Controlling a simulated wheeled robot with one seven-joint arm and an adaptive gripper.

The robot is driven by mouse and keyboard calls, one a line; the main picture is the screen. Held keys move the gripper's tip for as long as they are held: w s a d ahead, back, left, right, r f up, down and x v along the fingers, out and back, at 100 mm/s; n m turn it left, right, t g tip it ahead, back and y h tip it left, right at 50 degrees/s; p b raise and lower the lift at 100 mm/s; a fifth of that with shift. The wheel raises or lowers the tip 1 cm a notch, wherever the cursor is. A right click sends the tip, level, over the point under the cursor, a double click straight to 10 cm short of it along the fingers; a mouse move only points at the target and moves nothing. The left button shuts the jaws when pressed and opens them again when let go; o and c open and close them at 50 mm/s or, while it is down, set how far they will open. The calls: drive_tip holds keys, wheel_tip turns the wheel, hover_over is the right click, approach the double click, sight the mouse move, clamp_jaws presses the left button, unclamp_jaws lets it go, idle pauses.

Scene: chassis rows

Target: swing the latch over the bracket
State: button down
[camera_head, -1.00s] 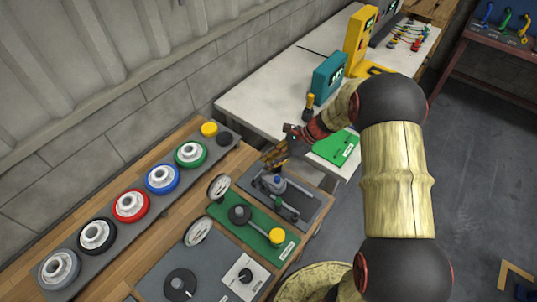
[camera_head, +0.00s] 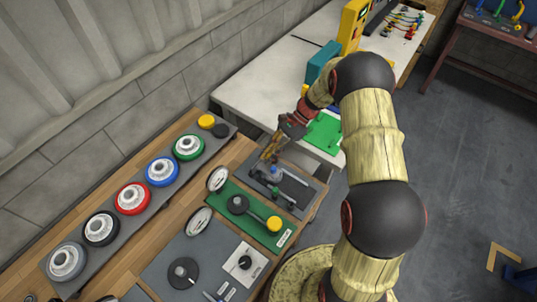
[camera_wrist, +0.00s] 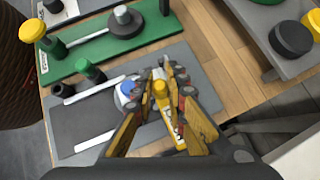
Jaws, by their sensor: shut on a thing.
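The grey latch plate (camera_head: 300,176) lies on the wooden bench, and its bare grey part shows in the wrist view (camera_wrist: 75,126). It carries a blue pivot (camera_wrist: 128,88), pale bars (camera_wrist: 95,90) and a dark post with a green base (camera_wrist: 90,70). I cannot tell for sure which of these is the bracket. My gripper (camera_head: 268,154) is low over the plate's far end. In the wrist view its worn yellow fingers (camera_wrist: 160,108) close around a yellow grip (camera_wrist: 161,92) beside the blue pivot, seemingly the latch handle. The fingers hide much of the latch.
A green plate (camera_head: 228,200) with a yellow knob (camera_head: 274,224) lies close beside the latch plate. A rail of coloured wheels (camera_head: 161,171) runs along the wall. A white table (camera_head: 255,95) with a teal device (camera_head: 320,68) stands beyond.

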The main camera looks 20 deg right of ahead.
drive_tip(key=c, duration=1.8)
unclamp_jaws()
